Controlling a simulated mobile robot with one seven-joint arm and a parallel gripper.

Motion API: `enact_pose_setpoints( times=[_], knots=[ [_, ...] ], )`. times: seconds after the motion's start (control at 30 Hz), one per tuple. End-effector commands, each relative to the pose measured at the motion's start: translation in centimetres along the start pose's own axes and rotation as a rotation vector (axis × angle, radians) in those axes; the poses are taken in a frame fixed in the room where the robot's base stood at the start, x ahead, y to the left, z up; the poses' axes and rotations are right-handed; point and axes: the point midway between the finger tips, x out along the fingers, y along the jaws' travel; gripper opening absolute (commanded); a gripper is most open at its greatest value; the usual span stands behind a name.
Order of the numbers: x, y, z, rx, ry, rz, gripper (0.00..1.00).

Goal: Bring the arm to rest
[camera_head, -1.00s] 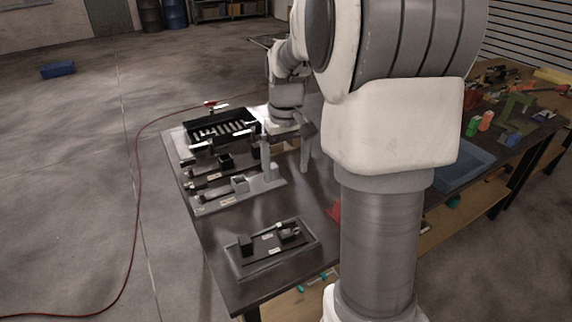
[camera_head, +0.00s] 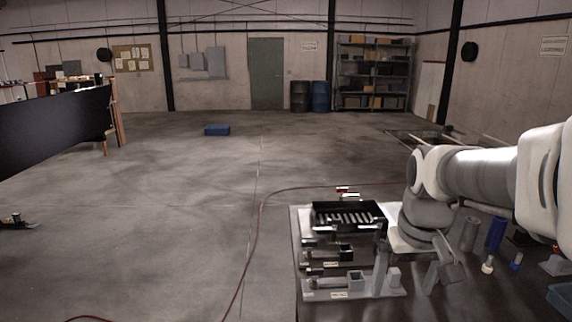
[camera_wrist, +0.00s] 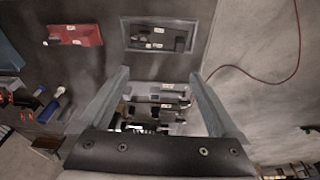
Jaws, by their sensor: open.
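My gripper (camera_head: 412,268) hangs from my arm over the dark work table (camera_head: 300,220) in the head view. Its two grey fingers are apart with nothing held between them. In the wrist view my gripper (camera_wrist: 160,78) shows the fingers spread wide, with the fixtures visible below in the gap. A black slotted tray (camera_head: 348,216) stands left of my arm. Grey fixtures with small blocks (camera_head: 345,284) stand in front of it. I cannot tell exactly how high the fingers are above the table.
The wrist view shows a grey-framed tray (camera_wrist: 128,36) and a red tray (camera_wrist: 90,34) on the table. Blue and white tools (camera_head: 488,265) stand right of my gripper. A red cable (camera_head: 258,215) crosses the floor. A blue box (camera_head: 217,130) lies on open floor.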

Motion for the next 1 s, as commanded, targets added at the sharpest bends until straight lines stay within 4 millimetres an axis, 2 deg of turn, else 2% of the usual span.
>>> enact_pose_setpoints(
  times=[0.03, 0.2, 0.5, 0.7, 1.0],
  knots=[
    [-0.9, -0.8, 1.1, -0.006, 0.034, 0.001, 0.97],
    [-2.8, -2.9, 4.7, -0.013, 0.127, -0.005, 0.97],
    [-3.6, -5.2, 10.2, -0.023, 0.265, -0.036, 0.97],
    [-3.5, -5.7, 11.6, -0.023, 0.3, -0.048, 0.97],
    [-3.5, -5.7, 11.6, -0.023, 0.301, -0.049, 0.97]
  ],
)
